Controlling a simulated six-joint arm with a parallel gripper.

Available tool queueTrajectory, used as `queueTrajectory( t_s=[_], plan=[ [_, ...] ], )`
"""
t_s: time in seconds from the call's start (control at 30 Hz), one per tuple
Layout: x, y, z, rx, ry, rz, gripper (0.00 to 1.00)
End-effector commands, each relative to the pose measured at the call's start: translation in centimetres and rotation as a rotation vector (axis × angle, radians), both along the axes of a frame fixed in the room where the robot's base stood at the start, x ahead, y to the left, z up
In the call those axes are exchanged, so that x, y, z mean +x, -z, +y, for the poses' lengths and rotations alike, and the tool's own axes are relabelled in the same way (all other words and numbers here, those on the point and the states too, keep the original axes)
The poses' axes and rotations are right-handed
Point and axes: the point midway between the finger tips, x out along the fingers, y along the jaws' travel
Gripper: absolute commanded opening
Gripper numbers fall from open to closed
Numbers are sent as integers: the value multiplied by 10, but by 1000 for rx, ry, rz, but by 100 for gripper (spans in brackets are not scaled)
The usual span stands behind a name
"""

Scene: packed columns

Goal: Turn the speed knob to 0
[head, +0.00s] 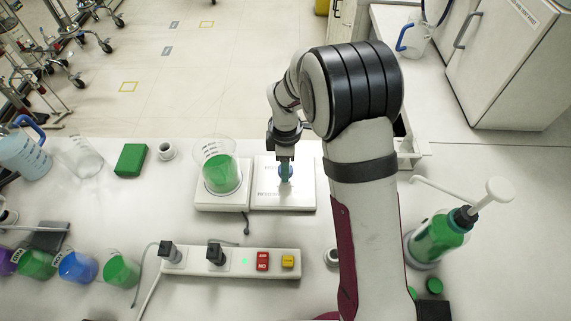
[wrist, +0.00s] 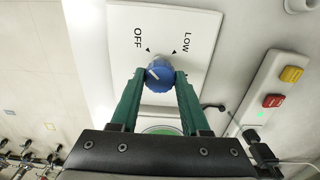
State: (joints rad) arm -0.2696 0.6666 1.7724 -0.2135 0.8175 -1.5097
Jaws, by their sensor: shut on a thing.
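The speed knob (wrist: 158,70) is a blue ribbed dial on a white panel (wrist: 205,25) in the wrist view. A short white mark shows on its face, and the words OFF and LOW with small black arrows are printed beyond it. My gripper (wrist: 160,82) has its two green fingers closed on the knob, one on each side. In the head view my gripper (head: 285,170) points down at the white hotplate-stirrer's panel (head: 305,196), and the knob is mostly hidden behind the fingers. No 0 label is visible.
A beaker of green liquid (head: 221,175) stands on the plate just left of the panel. A power strip (head: 225,262) with a red and a yellow switch lies in front, with cables. A green bottle with a pump (head: 440,235) stands right of my arm.

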Motion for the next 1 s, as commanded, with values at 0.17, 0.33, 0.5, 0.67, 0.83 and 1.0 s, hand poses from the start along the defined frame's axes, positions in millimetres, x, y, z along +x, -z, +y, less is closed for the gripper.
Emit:
queueTrajectory(
  t_s=[0.17,0.33,0.5,0.67,0.83,1.0],
  plan=[
    [0,-1,0,1,-18,-1,0],
    [0,-1,0,0,-21,-1,0],
    [0,-1,0,0,-21,-1,0],
    [0,-1,0,0,-20,-1,69],
    [0,0,0,0,-20,0,76],
    [0,-2,0,0,-20,-1,76]
  ],
)
